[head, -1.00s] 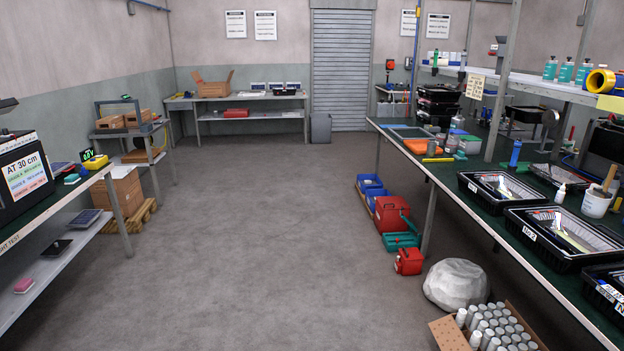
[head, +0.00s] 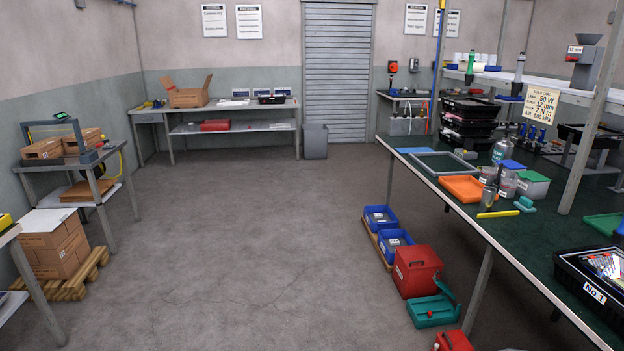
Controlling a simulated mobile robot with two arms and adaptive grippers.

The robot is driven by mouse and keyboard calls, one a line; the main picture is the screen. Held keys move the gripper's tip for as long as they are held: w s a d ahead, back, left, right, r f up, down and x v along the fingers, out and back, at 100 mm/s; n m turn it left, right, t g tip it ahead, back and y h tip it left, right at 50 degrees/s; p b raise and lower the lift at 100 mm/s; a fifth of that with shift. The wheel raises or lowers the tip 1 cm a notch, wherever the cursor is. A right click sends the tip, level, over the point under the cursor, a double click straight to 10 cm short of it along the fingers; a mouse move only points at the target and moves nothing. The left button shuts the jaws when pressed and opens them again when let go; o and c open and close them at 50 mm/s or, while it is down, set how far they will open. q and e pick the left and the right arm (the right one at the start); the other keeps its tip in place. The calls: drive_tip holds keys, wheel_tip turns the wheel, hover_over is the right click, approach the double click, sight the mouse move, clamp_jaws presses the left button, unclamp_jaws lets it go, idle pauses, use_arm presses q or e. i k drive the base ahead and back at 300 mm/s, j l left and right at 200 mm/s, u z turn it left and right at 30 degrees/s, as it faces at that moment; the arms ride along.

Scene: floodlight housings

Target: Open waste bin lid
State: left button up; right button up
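Neither of my grippers shows in the head view.
The grey floor (head: 235,240) is clear up to the bin. A long green-topped bench (head: 540,215) runs along the right, with blue crates (head: 380,218), a red box (head: 416,270) and a teal case (head: 433,308) beside it. A pallet (head: 75,288) with cartons stands at left.

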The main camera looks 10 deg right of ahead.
sight(422, 256)
drive_tip(key=i+z, duration=0.2)
drive_tip(key=i, duration=0.35)
drive_tip(key=i+z, duration=0.2)
drive_tip(key=i, duration=0.4)
drive_tip(key=i+j+z, duration=0.2)
drive_tip(key=i, duration=0.35)
drive_tip(key=i+j+z, duration=0.2)
drive_tip(key=i, duration=0.35)
